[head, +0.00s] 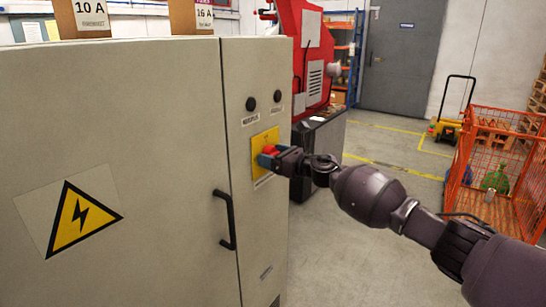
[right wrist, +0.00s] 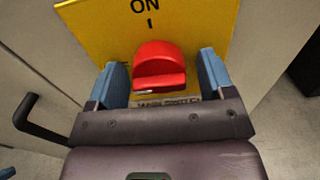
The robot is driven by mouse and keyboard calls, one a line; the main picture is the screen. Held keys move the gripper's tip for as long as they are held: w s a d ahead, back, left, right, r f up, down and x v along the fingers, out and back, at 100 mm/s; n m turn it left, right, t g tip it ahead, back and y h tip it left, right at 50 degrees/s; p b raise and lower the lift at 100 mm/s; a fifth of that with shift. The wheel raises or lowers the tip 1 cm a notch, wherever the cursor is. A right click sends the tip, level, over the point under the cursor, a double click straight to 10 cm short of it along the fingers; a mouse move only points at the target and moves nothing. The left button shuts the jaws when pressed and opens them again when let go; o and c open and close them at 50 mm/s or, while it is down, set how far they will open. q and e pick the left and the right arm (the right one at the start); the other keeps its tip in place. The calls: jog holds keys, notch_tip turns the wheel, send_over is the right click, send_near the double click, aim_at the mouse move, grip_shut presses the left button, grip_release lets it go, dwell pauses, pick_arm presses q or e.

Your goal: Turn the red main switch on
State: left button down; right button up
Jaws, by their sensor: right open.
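The red main switch (head: 270,149) is a knob on a yellow plate (head: 259,138) on the narrow right door of the grey cabinet. In the right wrist view the red knob (right wrist: 158,62) sits below the black "ON" and "I" marks on the yellow plate (right wrist: 100,25). My right gripper (head: 267,157) is open at the switch. Its blue fingers (right wrist: 163,78) stand one on each side of the knob, with visible gaps. Whether the switch is turned cannot be told for sure.
The grey cabinet (head: 130,130) has a black door handle (head: 226,219), a warning sign (head: 75,219) and two black knobs (head: 251,103) above the switch. A red machine (head: 300,45) stands behind. An orange wire cage (head: 487,165) is at the right. Open floor lies between.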

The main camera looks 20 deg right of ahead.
jog(key=c, duration=0.9)
pick_arm(q)
jog(key=shift+s+a+f, duration=0.1)
jog(key=shift+s+f, duration=0.05)
jog(key=shift+s, duration=0.2)
